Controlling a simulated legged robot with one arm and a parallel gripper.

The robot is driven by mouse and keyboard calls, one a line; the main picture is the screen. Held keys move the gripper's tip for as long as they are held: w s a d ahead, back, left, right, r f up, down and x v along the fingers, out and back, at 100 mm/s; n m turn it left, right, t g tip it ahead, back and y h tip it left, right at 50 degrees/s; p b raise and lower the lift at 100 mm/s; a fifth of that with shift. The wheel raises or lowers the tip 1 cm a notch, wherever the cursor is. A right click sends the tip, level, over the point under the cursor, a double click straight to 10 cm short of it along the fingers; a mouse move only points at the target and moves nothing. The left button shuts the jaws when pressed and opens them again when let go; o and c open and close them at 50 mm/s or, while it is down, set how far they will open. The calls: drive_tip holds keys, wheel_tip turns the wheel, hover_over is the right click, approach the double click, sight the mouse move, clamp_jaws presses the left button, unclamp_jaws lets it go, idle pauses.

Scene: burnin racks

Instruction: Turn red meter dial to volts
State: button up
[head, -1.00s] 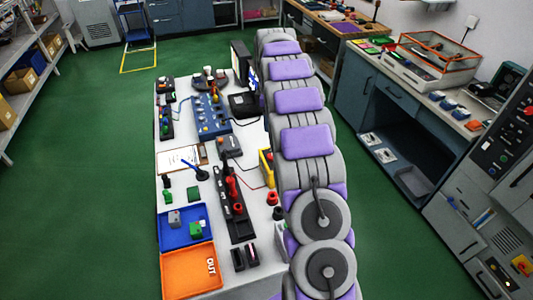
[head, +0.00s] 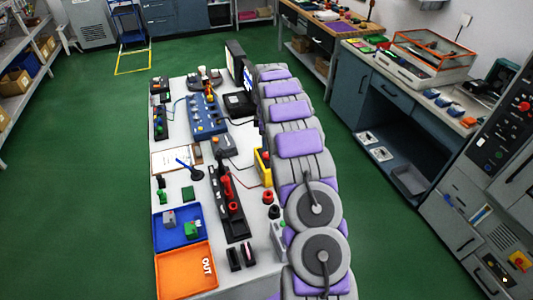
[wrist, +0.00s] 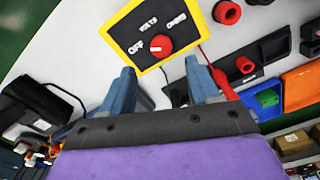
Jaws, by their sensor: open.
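The meter (wrist: 133,28) has a yellow case and a black face with white OFF, VOLTS and OHMS lettering. Its red dial (wrist: 161,44) sits low on the face, with a pale mark on its OFF side. The meter also shows in the head view as a yellow box (head: 263,167) at the table's right edge, partly behind my arm. My gripper (wrist: 161,80) is open and empty. Its two blue-grey fingers are apart, pointing toward the meter, with the dial between their lines and beyond the tips. My fingers are hidden in the head view.
A red lead runs from the meter past my right finger. Red sockets (wrist: 227,12) and a black fixture (wrist: 245,66) stand beside the meter. Blue (head: 178,241) and orange (head: 183,271) trays lie on the white table. A dark monitor (head: 234,62) stands at the far end.

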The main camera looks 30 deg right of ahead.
sight(266, 154)
wheel_tip(266, 154, down, 7)
drive_tip(key=shift+f+b, duration=0.1)
drive_tip(key=shift+b, duration=0.35)
drive_tip(key=shift+c, duration=0.2)
drive_tip(key=c, duration=1)
drive_tip(key=shift+m+p, duration=0.3)
drive_tip(key=shift+r+m+p, duration=0.25)
drive_tip(key=shift+m+p, duration=0.4)
drive_tip(key=shift+m, duration=0.35)
drive_tip(key=m+p, duration=0.1)
drive_tip(key=m, duration=0.1)
drive_tip(key=shift+m, duration=0.3)
drive_tip(key=m+p, duration=0.2)
drive_tip(key=m, duration=0.4)
drive_tip(key=shift+p, duration=0.4)
drive_tip(key=shift+m, duration=0.4)
